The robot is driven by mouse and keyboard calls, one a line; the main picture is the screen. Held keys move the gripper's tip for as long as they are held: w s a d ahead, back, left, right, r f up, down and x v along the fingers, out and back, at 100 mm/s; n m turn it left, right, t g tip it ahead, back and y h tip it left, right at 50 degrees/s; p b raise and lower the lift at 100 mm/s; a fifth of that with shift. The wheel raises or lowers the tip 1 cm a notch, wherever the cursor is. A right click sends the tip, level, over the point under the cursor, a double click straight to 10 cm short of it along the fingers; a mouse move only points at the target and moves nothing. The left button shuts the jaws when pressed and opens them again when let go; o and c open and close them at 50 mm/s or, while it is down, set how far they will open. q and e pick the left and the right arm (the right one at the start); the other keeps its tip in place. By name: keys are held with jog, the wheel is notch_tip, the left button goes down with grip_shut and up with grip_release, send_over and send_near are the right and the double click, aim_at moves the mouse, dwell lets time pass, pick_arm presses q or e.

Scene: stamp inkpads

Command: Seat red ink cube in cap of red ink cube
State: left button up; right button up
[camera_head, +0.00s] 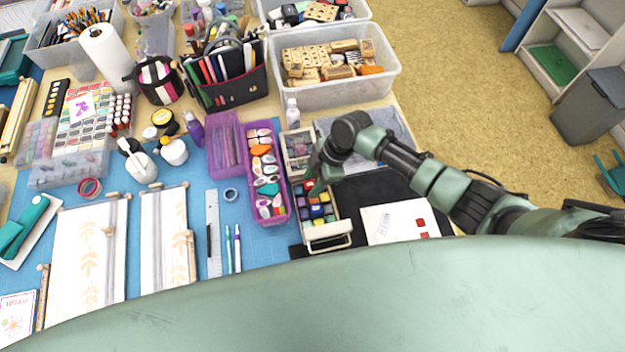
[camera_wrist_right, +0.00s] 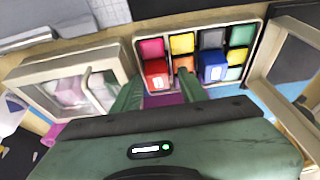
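The red ink cube (camera_wrist_right: 156,72) shows in the front row of the ink case (camera_wrist_right: 252,22), a frame with several coloured cubes. A pale label shows on its near face. My right gripper (camera_wrist_right: 158,86) has its two green fingers apart, one on each side of the red cube; I see no clear contact. In the head view my right gripper (camera_head: 313,184) points down over the ink case (camera_head: 330,240) and hides part of it. A separate cap of the red cube cannot be made out. My left gripper is not in view.
Orange (camera_wrist_right: 187,80) and blue (camera_wrist_right: 212,68) cubes stand close right of the red one. A purple tray of stamps (camera_head: 284,190) lies left of the case. White paper with red marks (camera_head: 385,228) lies right of it. A storage bin (camera_head: 340,105) stands behind.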

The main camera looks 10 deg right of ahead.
jog(key=shift+w+r, duration=0.15)
jog(key=shift+w, duration=0.1)
jog(key=b+v, duration=0.2)
jog(key=v, duration=0.4)
jog(key=shift+w+d+r, duration=0.15)
jog(key=shift+d, duration=0.05)
jog(key=shift+d+r, duration=0.15)
jog(key=shift+r, duration=0.45)
jog(key=shift+s+f, duration=0.1)
jog(key=shift+s, duration=0.15)
